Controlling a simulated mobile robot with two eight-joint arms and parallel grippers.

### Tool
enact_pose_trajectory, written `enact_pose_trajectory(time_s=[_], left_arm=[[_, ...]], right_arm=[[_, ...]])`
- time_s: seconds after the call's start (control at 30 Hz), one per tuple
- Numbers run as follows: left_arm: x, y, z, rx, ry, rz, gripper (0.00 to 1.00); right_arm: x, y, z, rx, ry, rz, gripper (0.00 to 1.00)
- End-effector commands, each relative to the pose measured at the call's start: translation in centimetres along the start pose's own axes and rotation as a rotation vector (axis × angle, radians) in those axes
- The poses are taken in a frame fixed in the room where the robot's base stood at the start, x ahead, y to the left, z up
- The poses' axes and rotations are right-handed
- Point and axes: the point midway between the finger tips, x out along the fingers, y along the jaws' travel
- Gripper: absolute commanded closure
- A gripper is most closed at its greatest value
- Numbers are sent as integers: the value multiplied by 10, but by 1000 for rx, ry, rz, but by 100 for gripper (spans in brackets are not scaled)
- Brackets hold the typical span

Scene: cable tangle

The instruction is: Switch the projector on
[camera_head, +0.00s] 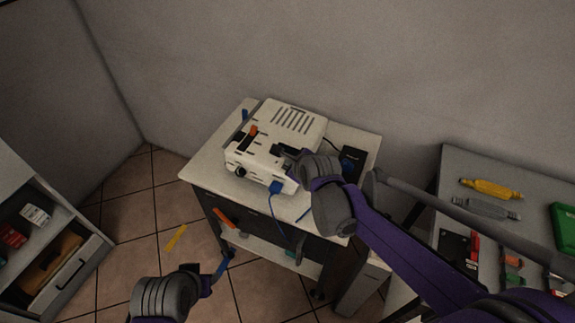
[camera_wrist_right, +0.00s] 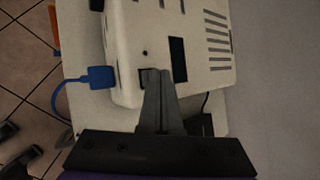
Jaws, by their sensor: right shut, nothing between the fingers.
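The white projector (camera_head: 297,122) sits on top of a small cart, with vent slots on its top. It also fills the upper middle of the right wrist view (camera_wrist_right: 205,75). My right gripper (camera_head: 291,158) is over the projector's near right part. In the right wrist view its fingers (camera_wrist_right: 157,74) are shut and empty, with the tips over a small dark square on the casing. I cannot tell whether they touch it. A dark rectangle (camera_wrist_right: 178,58) lies just beside the tips. A blue plug (camera_wrist_right: 100,77) is in the projector's side. My left gripper (camera_head: 218,270) is low, left of the cart; its fingers are unclear.
The cart top (camera_head: 205,165) has bare room at its left. A blue cable (camera_head: 272,207) hangs from the plug over the front edge. A black box (camera_head: 352,158) stands right of the projector. A grey table (camera_head: 460,165) with tools and an open-drawer cabinet (camera_head: 75,265) flank the cart.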

Motion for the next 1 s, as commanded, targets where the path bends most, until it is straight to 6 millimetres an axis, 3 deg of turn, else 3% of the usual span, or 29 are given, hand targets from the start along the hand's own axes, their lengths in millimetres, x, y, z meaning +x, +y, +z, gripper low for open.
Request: enact_pose_trajectory(time_s=[0.73, 1.0], left_arm=[[4, 0, 3, 0, -2, 0, 55], [-2, 0, -2, 0, 1, 0, 55]], right_arm=[[4, 3, -3, 0, 0, 0, 100], [-2, -2, 2, 0, 0, 0, 100]])
